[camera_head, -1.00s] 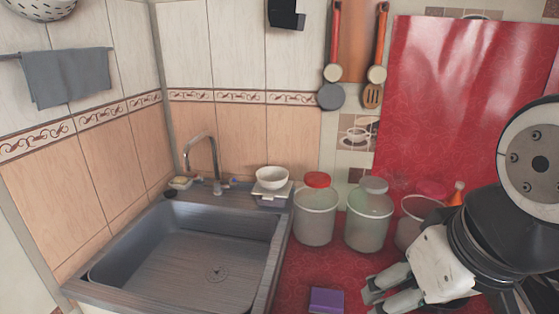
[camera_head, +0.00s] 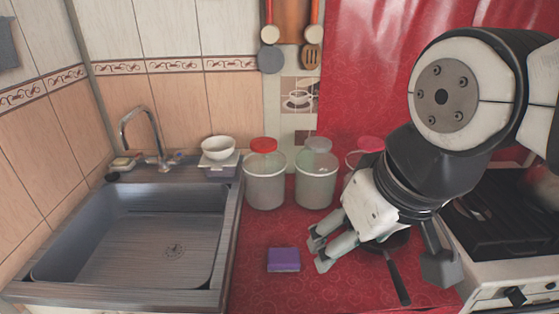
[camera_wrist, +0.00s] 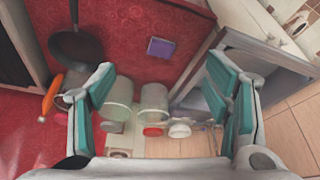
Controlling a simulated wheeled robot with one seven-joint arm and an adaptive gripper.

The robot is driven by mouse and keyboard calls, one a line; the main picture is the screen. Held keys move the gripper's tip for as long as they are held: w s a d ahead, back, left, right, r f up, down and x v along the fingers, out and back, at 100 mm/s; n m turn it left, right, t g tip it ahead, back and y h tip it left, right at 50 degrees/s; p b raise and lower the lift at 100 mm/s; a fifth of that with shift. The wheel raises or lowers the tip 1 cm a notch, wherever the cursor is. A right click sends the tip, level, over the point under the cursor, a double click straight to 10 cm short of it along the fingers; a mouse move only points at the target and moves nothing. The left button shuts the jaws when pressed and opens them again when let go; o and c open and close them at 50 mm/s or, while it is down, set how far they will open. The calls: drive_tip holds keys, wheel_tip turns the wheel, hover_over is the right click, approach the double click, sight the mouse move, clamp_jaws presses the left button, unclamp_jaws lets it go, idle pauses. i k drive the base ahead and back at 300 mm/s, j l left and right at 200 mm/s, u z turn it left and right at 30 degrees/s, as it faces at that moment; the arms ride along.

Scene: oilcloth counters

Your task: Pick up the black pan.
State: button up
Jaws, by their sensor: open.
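The black pan (camera_wrist: 76,46) lies on the red counter, at the upper left of the wrist view, with its handle pointing to the top edge. In the head view its handle (camera_head: 397,277) points toward the counter's front, and most of its bowl is hidden behind my arm. My gripper (camera_head: 316,250) is open and empty above the counter, to the left of the pan. In the wrist view my open fingers (camera_wrist: 165,103) are spread wide, and the pan is outside them, apart from the left finger.
A purple box-like item (camera_head: 284,260) lies on the red counter (camera_head: 255,225). Lidded containers (camera_head: 265,180) stand along the wall behind. The sink (camera_head: 130,235) is at left and a stove (camera_head: 505,225) at right. An orange-topped object (camera_wrist: 51,97) stands near the pan in the wrist view.

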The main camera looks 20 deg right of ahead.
sight(397, 240)
drive_tip(key=k+l+u, duration=0.5)
drive_tip(key=k+u, duration=0.2)
drive_tip(key=k, duration=0.15)
drive_tip(key=k+u, duration=0.35)
drive_tip(key=k+l, duration=0.05)
drive_tip(key=k, duration=0.05)
